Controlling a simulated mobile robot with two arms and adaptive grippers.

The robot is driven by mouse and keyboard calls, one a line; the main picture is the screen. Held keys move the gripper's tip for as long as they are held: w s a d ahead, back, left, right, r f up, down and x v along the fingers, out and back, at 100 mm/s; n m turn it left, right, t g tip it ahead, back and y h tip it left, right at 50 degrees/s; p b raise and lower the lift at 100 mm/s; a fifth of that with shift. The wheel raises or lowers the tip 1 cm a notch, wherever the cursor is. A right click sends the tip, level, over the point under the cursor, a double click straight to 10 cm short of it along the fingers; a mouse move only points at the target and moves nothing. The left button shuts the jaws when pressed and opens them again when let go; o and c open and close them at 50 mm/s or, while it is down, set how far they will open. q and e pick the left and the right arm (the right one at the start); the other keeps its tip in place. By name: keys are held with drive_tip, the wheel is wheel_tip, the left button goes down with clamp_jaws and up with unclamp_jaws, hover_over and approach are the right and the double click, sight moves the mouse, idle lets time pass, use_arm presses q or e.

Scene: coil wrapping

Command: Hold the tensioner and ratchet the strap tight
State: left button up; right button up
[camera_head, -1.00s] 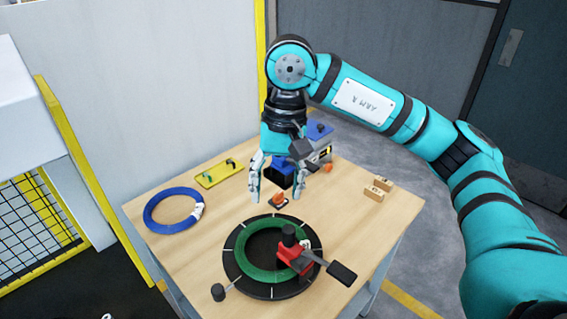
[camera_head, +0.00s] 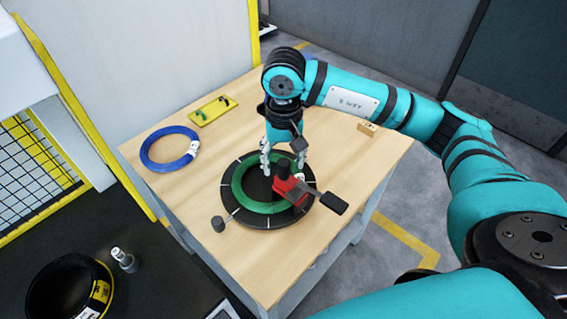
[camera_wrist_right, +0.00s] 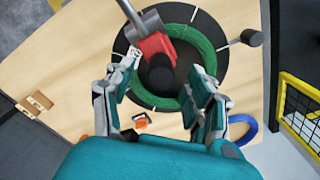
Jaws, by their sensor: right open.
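The red tensioner (camera_head: 291,188) sits on the green coil (camera_head: 240,205), with a black knob on top and a lever ending in a black pad (camera_head: 334,204). The coil lies on the black round turntable (camera_head: 228,188). My right gripper (camera_head: 283,158) is open and points down above the coil's far side, just behind the tensioner. In the right wrist view the tensioner (camera_wrist_right: 156,46) and its black knob (camera_wrist_right: 161,79) show between and beyond the open fingers (camera_wrist_right: 162,88). I cannot tell whether the fingers touch it. My left gripper is out of view.
A blue coil (camera_head: 147,154) and a yellow tray (camera_head: 212,112) lie at the table's left and back. A wooden block (camera_head: 367,128) stands at the back right. An orange clip (camera_wrist_right: 141,122) lies behind the turntable. The table's front is clear.

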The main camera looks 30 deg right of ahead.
sight(284, 172)
drive_tip(key=shift+f, duration=1.5)
clamp_jaws()
idle(0.7)
drive_tip(key=shift+s+f+b, duration=0.2)
drive_tip(key=shift+f+b, duration=0.15)
drive_tip(key=shift+b, duration=0.05)
idle(1.5)
